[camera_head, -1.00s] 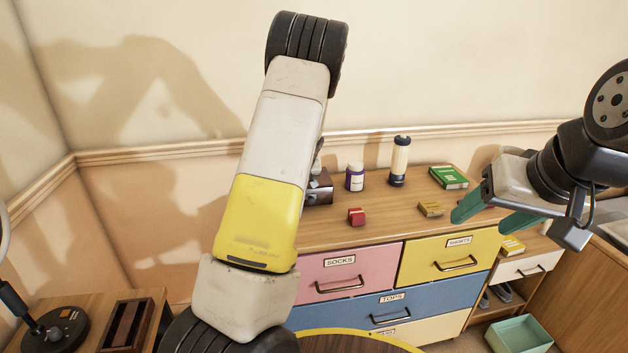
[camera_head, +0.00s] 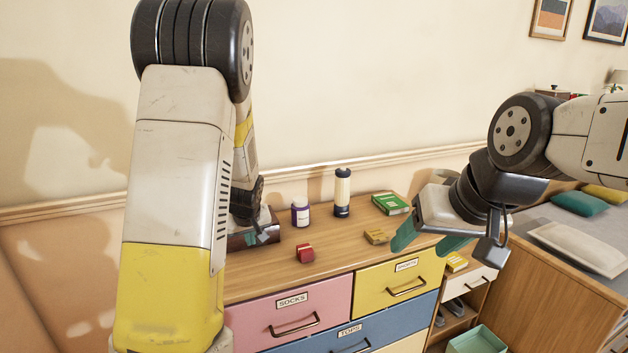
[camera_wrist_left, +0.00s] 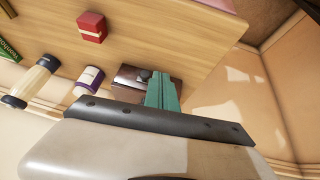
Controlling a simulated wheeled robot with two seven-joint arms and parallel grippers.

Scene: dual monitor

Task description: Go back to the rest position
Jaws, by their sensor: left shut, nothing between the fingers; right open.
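My left arm crosses the left of the head view, with its gripper (camera_head: 264,236) low over the dresser's left end, at a dark box (camera_head: 236,241). In the left wrist view its teal fingers (camera_wrist_left: 161,92) are together and empty, in front of the dark box (camera_wrist_left: 132,78); I cannot tell whether they touch it. My right gripper (camera_head: 430,242) is open and empty, its teal fingers apart above the dresser's right end.
A bed (camera_head: 590,240) is at right, a green bin (camera_head: 478,341) on the floor.

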